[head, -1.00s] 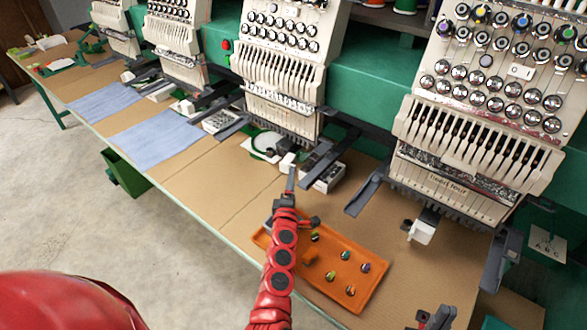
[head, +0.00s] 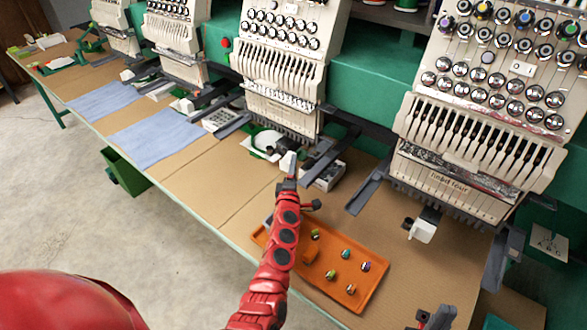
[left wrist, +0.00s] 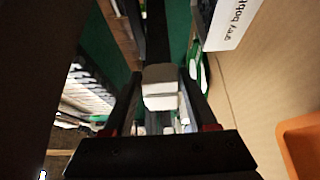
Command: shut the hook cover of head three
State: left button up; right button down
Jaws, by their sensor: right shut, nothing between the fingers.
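Head three is the cream embroidery head (head: 285,60) left of the one labelled head four. Its hook cover appears as a small white block (head: 287,162) low in front of it, beside a dark round hook part (head: 268,145). My left gripper (head: 288,181) is just in front of the white block, its fingertips at or very near it. In the left wrist view the white block (left wrist: 160,88) lies straight ahead, between the dark finger shapes. Contact and the finger gap are unclear. My right gripper (head: 437,318) is shut and empty at the bottom edge.
An orange tray (head: 378,290) with several bobbins lies under my left forearm. Dark arms (head: 322,165) jut out beside the hook area. Head four (head: 470,140) stands at the right, with a white block (head: 422,231) below it. Blue cloths (head: 155,136) lie left; bare tabletop (head: 215,185) is between.

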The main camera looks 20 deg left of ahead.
pick_arm(q)
grip_shut()
jog(key=shift+a+f, duration=0.1)
